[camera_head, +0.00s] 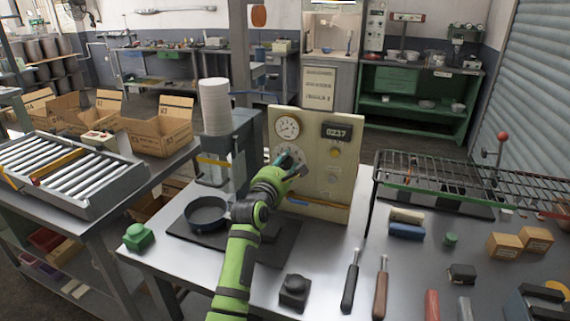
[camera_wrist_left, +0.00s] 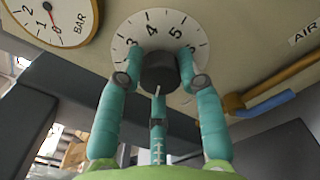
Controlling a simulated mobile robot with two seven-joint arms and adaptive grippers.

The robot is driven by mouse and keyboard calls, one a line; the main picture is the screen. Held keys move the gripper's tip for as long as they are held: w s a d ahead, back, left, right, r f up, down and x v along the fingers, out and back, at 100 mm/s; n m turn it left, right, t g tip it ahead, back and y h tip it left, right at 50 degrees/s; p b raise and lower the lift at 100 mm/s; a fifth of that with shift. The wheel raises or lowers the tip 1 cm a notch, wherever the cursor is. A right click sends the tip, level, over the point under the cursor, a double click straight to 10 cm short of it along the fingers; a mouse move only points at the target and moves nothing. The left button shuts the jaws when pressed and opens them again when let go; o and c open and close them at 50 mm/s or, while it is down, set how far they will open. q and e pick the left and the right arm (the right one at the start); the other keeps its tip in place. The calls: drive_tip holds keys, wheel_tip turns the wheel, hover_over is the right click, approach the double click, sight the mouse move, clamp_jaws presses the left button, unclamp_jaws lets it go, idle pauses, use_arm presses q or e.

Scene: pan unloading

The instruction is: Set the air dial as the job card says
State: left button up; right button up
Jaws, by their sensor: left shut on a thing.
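The air dial (camera_wrist_left: 136,29) is a white numbered disc with a dark round knob (camera_wrist_left: 160,73) on a cream panel (camera_head: 343,189). The numbers 3, 4 and 5 show above the knob. I cannot tell for sure which number the knob points to. My left gripper (camera_head: 288,166) reaches the panel with its teal fingers around the knob, and in the left wrist view (camera_wrist_left: 160,80) it is shut on it. The fingers hide part of the dial. A sign with lines of text (camera_head: 318,88) stands behind the panel, too small to read. My right gripper is not in view.
A BAR gauge (camera_head: 287,128) and a display reading 0237 (camera_head: 337,132) sit above the dial. A black pan (camera_head: 207,213) stands left of my arm. A wire rack (camera_head: 440,180) is at right. Two handled tools (camera_head: 351,281) lie in front.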

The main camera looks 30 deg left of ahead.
use_arm(q)
drive_tip(key=m+p, duration=0.2)
drive_tip(key=m, duration=0.3)
drive_tip(key=m+p, duration=0.2)
drive_tip(key=m, duration=0.4)
drive_tip(key=m+p, duration=0.2)
drive_tip(key=m, duration=0.4)
drive_tip(key=shift+m, duration=0.4)
drive_tip(key=shift+m+p, duration=0.4)
drive_tip(key=shift+m, duration=2.2)
drive_tip(key=shift+r, duration=0.1)
drive_tip(key=o, duration=1.1)
drive_tip(key=shift+o, duration=0.2)
